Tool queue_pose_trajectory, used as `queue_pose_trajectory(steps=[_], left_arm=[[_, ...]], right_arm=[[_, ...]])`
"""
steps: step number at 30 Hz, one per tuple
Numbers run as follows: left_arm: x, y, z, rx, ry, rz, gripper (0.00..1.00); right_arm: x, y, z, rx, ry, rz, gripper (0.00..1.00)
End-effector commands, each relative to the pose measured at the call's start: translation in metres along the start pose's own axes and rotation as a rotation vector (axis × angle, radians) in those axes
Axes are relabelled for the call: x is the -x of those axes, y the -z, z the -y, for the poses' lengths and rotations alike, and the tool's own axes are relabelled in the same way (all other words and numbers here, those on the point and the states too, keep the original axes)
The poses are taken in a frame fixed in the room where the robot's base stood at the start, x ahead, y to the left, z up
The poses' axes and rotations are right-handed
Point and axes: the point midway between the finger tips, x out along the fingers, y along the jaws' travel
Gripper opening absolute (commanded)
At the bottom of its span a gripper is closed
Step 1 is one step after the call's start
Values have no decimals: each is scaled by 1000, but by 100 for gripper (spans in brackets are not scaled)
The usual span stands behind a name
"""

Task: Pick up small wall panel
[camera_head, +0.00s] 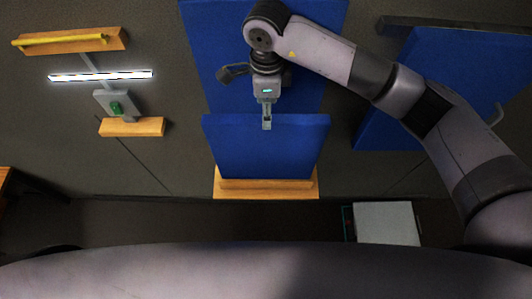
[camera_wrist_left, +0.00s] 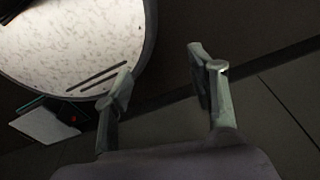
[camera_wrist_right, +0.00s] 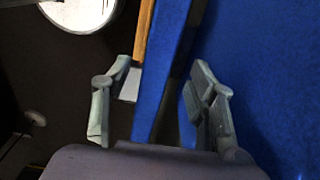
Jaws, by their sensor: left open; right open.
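The small blue wall panel (camera_head: 265,150) leans on a wooden ledge (camera_head: 265,188) in the middle of the head view. My right gripper (camera_head: 267,122) points down at its top edge. In the right wrist view the panel (camera_wrist_right: 165,65) runs edge-on between the spread fingers of my right gripper (camera_wrist_right: 160,100). The left finger is on one side of the panel and the right finger on the other; I see no clear grip. My left gripper (camera_wrist_left: 165,90) shows only in the left wrist view, open with nothing between its fingers.
A larger blue board (camera_head: 340,15) stands behind the small panel. Another blue panel (camera_head: 455,75) hangs at the right. On the left wall are a yellow bar (camera_head: 60,39), a light strip (camera_head: 100,76) and a grey box with a green part (camera_head: 116,105). A white box (camera_head: 387,223) sits low right.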

Motion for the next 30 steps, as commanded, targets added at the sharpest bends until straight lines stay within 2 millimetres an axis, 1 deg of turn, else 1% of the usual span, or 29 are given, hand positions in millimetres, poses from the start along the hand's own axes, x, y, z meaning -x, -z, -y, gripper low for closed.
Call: queue_pose_trajectory(steps=[3, 8, 10, 14, 20, 30], left_arm=[[10, 1, 0, 0, 0, 1, 52], [28, -8, -1, 0, -2, 18, 52], [31, -13, -2, 0, -3, 26, 52], [33, -18, -3, 0, -4, 34, 52], [32, -18, -3, 0, -4, 34, 52], [29, -13, -2, 0, -3, 26, 52]], right_arm=[[-7, 0, -1, -1, -4, 0, 52], [-26, -2, -4, -1, -6, 0, 52], [-38, -2, -3, -2, -5, 0, 52], [-50, -2, -3, 1, -2, 1, 52], [-52, -2, -2, 1, 0, 1, 52], [-54, -2, -2, 1, 0, 1, 52]])
